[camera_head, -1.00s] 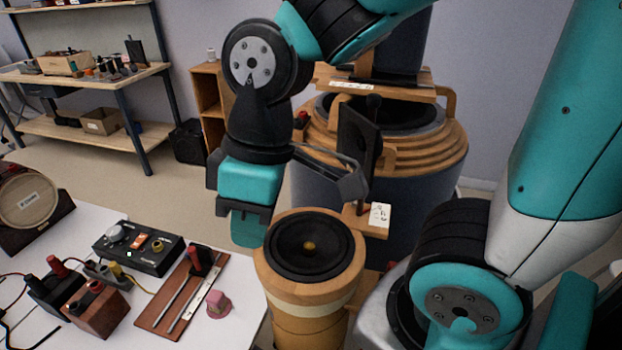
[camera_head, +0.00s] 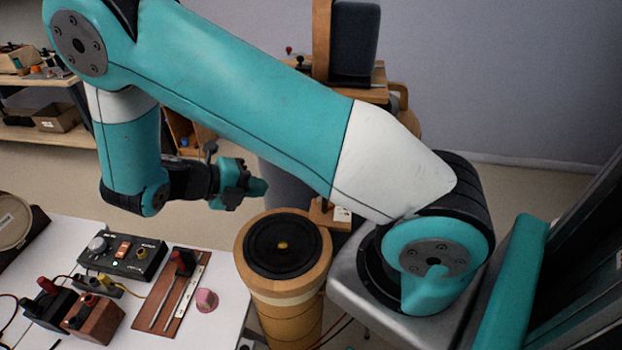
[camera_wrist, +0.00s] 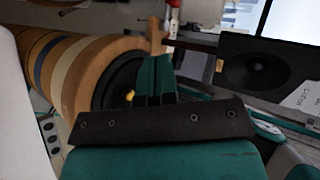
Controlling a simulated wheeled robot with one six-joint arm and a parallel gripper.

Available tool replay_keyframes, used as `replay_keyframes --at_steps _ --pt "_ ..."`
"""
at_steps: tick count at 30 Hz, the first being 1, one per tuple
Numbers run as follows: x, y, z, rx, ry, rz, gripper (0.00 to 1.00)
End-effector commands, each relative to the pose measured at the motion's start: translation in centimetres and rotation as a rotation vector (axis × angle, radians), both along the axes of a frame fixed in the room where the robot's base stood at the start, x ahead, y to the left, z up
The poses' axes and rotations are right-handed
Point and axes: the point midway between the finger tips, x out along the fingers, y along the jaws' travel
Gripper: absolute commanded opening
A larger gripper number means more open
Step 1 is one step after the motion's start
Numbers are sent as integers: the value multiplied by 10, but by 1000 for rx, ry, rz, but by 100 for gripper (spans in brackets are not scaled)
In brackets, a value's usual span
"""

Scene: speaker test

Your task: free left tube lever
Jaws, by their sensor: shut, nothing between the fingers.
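A wooden tube (camera_head: 285,286) with a black speaker cone (camera_head: 283,246) facing up stands in the middle of the head view. A small wooden piece with a white label (camera_head: 341,214) shows at its far right side. I cannot tell whether this is the left tube lever. My gripper (camera_head: 266,188) is shut and empty, beyond and above the tube's far rim, pointing right. In the wrist view my shut fingers (camera_wrist: 155,61) overlap the cone (camera_wrist: 113,84). A wooden post (camera_wrist: 155,33) and a red-topped piece (camera_wrist: 173,4) show past the fingertips.
My upper arm hides much of the large drum (camera_head: 283,188) behind. A white table (camera_head: 219,262) at left holds a black control box (camera_head: 136,256), a slide board (camera_head: 178,296) and a pink knob (camera_head: 206,299). The wrist view shows a black speaker (camera_wrist: 262,66) at right.

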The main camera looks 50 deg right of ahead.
Motion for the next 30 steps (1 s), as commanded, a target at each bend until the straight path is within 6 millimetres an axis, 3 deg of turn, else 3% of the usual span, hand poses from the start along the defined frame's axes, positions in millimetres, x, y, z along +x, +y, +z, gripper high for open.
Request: replay_keyframes --at_steps 5,16,21,30 --pt "-8 -18 -8 -4 13 2 0" --pt "-36 -80 -46 -1 14 -1 0" --pt "-46 -103 -46 0 9 -1 0" --pt "-51 -116 -49 0 8 2 0"
